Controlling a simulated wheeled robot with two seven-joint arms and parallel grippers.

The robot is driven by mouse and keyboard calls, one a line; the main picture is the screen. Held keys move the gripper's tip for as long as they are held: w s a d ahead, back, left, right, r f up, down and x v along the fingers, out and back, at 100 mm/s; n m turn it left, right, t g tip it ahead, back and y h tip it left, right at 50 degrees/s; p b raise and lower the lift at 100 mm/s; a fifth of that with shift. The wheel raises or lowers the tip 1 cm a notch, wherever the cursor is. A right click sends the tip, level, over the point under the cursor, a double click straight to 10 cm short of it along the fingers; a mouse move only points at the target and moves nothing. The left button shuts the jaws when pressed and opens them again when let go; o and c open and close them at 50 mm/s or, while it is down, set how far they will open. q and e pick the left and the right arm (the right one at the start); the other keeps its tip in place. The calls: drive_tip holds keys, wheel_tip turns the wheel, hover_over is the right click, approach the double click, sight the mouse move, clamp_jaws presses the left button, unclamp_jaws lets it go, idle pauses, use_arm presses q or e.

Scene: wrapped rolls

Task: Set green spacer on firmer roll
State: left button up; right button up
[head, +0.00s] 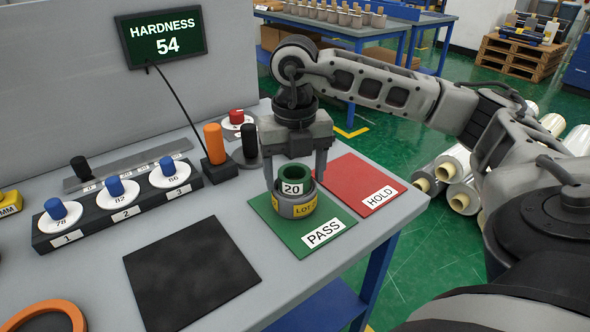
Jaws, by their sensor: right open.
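A green ring-shaped spacer (294,174) marked 20 sits upright on top of a grey roll (287,208) with a yellow label starting "LOT". The roll stands on the green PASS mat (270,236). My right gripper (295,178) points down over them, with one finger on each side of the spacer, open; whether the fingers touch it I cannot tell. The red HOLD mat (347,174) is empty. The hardness display (161,37) reads 54. My left gripper is not in view.
A black rack (126,212) holds three white discs with blue knobs, numbered 1 to 3. An orange-handled probe (214,144) and a black cylinder (249,141) stand behind the PASS mat. A bare black mat (189,269) lies front centre. An orange ring (45,318) lies front left.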

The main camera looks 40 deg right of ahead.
drive_tip(key=shift+r+p, duration=0.3)
drive_tip(key=shift+r, duration=0.2)
use_arm(q)
drive_tip(key=p, duration=0.1)
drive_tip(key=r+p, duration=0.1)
drive_tip(key=p, duration=0.1)
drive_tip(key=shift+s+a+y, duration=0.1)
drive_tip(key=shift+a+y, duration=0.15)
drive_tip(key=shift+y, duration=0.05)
use_arm(e)
wheel_tip(320, 180, up, 12)
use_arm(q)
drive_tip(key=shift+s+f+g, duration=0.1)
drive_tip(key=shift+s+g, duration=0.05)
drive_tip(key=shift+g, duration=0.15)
